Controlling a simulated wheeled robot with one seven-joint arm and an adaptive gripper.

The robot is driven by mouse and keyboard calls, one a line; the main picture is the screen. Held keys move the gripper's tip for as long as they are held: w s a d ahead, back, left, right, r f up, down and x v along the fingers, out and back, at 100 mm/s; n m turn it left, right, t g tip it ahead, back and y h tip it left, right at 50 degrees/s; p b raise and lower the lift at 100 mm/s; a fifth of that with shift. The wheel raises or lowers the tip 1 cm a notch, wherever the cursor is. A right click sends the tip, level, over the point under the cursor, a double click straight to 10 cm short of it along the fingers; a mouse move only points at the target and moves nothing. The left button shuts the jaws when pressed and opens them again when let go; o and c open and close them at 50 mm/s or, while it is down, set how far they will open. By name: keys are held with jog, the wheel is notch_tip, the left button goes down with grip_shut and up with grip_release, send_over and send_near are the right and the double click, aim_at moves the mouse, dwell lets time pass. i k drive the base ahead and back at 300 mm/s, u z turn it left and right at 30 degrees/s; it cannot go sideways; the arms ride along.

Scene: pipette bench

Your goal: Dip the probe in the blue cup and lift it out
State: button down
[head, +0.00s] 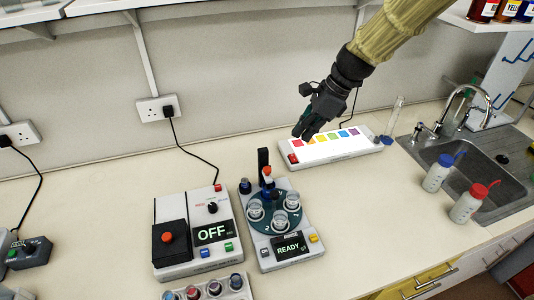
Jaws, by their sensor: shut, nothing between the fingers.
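My gripper (309,131) is shut and empty, in the air in front of the white panel with coloured squares. A tray at the bottom edge holds several small cups with coloured contents. Its rightmost cup (236,281) looks bluish, but it is too small to be sure, and the picture edge cuts the tray off. I cannot clearly pick out the probe. A black post with an orange part (267,172) stands at the back of the READY device (279,262), above its round carousel of clear cups. My gripper is well apart from the tray and this post.
A white panel with coloured squares (345,155) lies behind the carousel. A grey device reading OFF (188,262) stands left of it. Blue-capped (438,178) and red-capped (467,207) bottles stand by the sink (485,160). The bench between carousel and bottles is clear.

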aim_at(266, 171)
jog(key=k, duration=1)
